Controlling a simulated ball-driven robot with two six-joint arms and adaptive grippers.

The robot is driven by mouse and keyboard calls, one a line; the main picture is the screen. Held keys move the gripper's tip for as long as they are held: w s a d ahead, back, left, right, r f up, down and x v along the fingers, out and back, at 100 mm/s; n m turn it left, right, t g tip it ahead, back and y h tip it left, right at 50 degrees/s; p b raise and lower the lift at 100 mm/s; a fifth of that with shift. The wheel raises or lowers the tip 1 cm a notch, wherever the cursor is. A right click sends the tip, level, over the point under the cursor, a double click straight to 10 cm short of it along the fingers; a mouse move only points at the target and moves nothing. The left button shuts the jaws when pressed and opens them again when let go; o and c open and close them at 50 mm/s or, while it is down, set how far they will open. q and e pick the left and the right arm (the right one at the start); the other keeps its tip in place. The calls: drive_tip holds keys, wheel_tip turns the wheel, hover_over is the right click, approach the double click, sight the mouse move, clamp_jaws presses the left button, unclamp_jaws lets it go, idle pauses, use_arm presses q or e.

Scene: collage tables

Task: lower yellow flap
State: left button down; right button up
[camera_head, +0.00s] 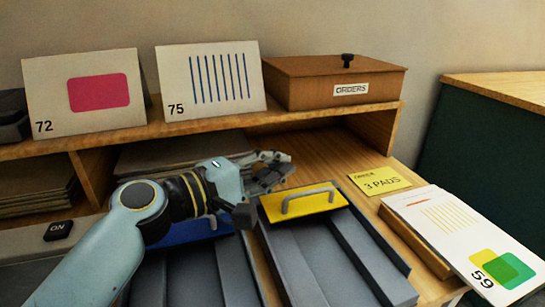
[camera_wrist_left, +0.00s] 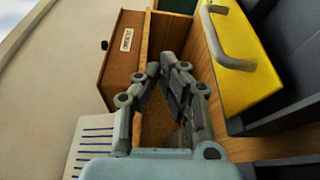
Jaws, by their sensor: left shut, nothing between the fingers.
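The yellow flap (camera_head: 303,202) with a grey bar handle (camera_head: 310,196) sits at the far end of the right grey channel. Its exact tilt is hard to tell. In the left wrist view the gripper (camera_wrist_left: 163,68) points at the wooden space beside the flap, apart from the handle. My right gripper is out of view.
A blue flap (camera_head: 196,230) is partly hidden behind my left arm. The wooden shelf holds cards and an ORDERS box (camera_head: 335,80). A yellow 3 PADS note (camera_head: 380,181) and a card stack (camera_head: 462,240) lie right of the grey channel (camera_head: 325,262).

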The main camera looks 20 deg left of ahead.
use_arm(q)
drive_tip(key=shift+s+d+f, duration=0.35)
drive_tip(key=shift+s+d, duration=0.1)
drive_tip(key=shift+s, duration=0.15)
idle(0.4)
